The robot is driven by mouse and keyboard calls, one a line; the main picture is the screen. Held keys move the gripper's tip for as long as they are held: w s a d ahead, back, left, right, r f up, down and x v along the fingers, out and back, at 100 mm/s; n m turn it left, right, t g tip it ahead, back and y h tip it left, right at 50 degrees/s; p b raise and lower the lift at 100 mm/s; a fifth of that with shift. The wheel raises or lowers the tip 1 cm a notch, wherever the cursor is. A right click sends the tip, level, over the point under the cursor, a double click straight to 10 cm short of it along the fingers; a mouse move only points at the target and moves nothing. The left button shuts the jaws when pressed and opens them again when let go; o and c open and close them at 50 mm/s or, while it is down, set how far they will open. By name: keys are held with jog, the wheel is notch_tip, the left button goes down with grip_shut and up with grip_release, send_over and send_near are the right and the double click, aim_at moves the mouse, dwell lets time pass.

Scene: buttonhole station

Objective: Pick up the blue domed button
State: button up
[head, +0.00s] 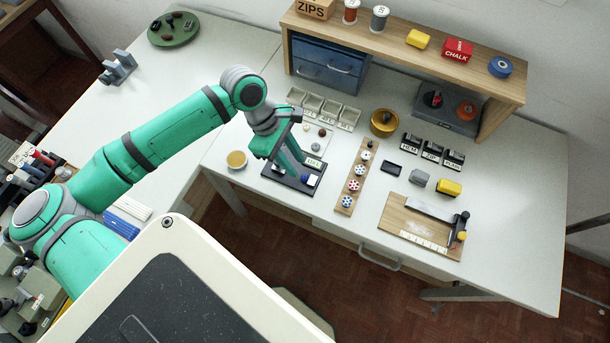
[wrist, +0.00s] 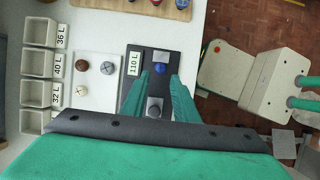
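The blue domed button (wrist: 160,69) sits on a dark plate (wrist: 171,50), in front of a small white piece (wrist: 161,56) and beside a label reading 110 L (wrist: 133,63). My gripper (wrist: 159,77) is open, its two green fingers apart, with the blue button showing between their tips in the wrist view. Whether the fingers are level with the button or above it I cannot tell. A grey knob-like piece (wrist: 154,107) shows between the fingers, nearer the palm. In the head view my gripper hangs over the dark plate (head: 275,176) and hides part of it.
A pale card with brown and cream buttons (wrist: 95,105) lies beside the plate, with labelled bins (wrist: 38,64) beyond.

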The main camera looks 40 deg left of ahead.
aim_at(304, 176)
jog(key=shift+x, duration=2.45)
jog(key=shift+c, duration=0.3)
jog(key=shift+r, duration=0.1)
grip_shut()
